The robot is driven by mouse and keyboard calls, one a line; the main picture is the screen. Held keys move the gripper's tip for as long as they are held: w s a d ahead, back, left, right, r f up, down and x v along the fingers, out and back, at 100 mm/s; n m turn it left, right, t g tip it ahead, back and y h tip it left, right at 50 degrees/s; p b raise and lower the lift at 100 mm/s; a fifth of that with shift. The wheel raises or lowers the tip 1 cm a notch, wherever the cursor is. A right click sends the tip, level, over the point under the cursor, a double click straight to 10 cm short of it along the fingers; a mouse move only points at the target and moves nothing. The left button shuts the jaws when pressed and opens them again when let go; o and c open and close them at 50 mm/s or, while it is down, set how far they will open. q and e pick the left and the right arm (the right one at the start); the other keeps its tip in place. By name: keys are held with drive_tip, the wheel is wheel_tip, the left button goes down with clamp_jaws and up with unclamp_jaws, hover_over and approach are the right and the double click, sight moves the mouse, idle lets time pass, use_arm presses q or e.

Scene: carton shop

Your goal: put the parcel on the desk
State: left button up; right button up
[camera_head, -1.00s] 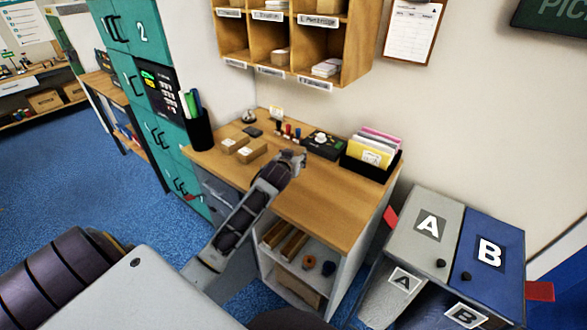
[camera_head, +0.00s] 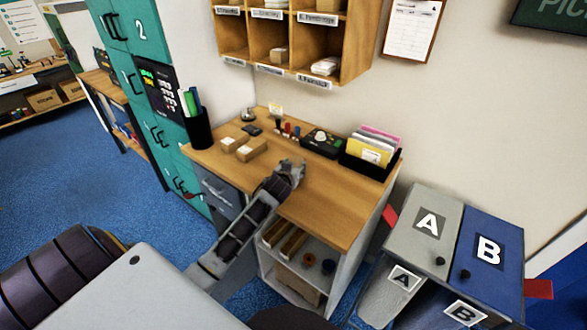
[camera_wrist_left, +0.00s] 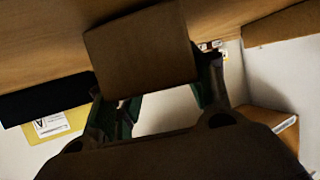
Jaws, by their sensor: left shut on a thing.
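The parcel, a plain brown box, shows in the left wrist view (camera_wrist_left: 140,50) between the fingers of my left gripper (camera_wrist_left: 160,105), which is shut on it. In the head view my left gripper (camera_head: 292,170) is over the wooden desk (camera_head: 325,205), near its front edge. The held parcel cannot be made out there, and I cannot tell whether it touches the desk top. My right gripper is not in view.
Stamps (camera_head: 287,130), a black device (camera_head: 322,142) and a folder tray (camera_head: 370,155) line the back. The desk's right front is clear. Lockers (camera_head: 150,100) stand left, bins A and B (camera_head: 455,245) right.

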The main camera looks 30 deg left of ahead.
use_arm(q)
drive_tip(key=shift+f, duration=0.15)
drive_tip(key=o, duration=1.2)
drive_tip(key=shift+c, duration=0.2)
drive_tip(key=shift+s+d, duration=0.1)
drive_tip(key=shift+s, duration=0.05)
drive_tip(key=shift+b+v, duration=0.3)
drive_tip(key=shift+v, duration=5.6)
